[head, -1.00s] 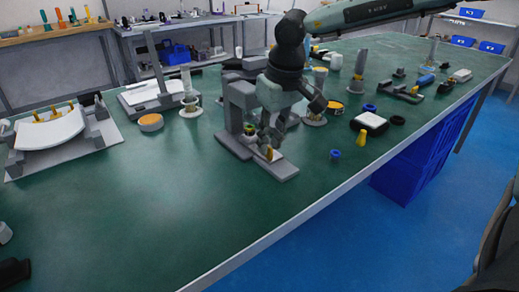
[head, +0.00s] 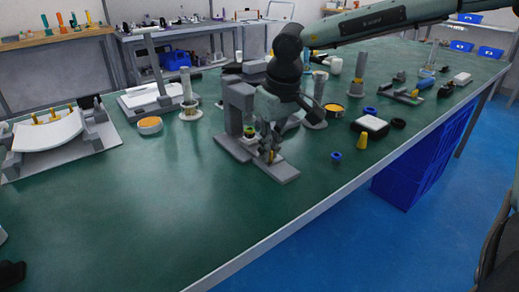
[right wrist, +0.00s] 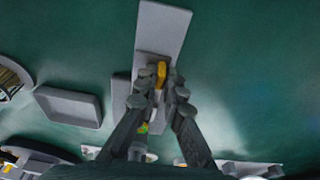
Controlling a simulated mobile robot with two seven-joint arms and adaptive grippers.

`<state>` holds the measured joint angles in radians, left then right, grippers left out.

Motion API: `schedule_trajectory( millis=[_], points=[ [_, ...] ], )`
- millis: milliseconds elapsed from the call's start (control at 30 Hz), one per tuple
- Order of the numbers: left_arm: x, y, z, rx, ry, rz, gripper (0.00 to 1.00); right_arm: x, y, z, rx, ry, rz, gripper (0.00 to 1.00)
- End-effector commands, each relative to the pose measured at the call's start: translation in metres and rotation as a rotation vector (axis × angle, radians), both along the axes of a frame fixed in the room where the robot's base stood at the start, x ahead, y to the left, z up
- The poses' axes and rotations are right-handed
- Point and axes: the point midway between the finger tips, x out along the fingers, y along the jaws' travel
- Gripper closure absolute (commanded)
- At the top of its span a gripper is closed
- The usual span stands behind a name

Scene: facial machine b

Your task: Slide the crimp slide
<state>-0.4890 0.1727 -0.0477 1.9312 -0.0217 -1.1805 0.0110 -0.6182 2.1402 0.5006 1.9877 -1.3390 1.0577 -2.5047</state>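The crimp slide's small yellow piece (right wrist: 161,74) stands on a flat grey base plate (head: 284,174), which runs toward the front of the table from an upright grey press (head: 238,105). The plate also shows in the right wrist view (right wrist: 163,28). My right gripper (head: 268,155) points down over the plate. In the right wrist view its fingertips (right wrist: 161,82) are close together, one on each side of the yellow piece. I cannot tell whether both touch it. The fingers partly hide the plate and press. My left gripper is not in view.
A blue ring (head: 336,157), a yellow cone-like piece (head: 362,140) and a black-and-white block (head: 370,124) stand to the right. An orange-topped round dish (head: 150,125) and a curved white tray (head: 48,134) are at left.

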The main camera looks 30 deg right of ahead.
Motion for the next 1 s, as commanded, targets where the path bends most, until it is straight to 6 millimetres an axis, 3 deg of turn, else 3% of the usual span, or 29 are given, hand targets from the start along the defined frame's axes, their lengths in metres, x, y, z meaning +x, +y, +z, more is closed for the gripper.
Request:
schedule_trajectory(
  millis=[1000],
  points=[
    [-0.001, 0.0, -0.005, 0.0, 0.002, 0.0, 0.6, -0.035, -0.003, 0.0, 0.0, 0.0, 0.0, 1.0]
  ],
)
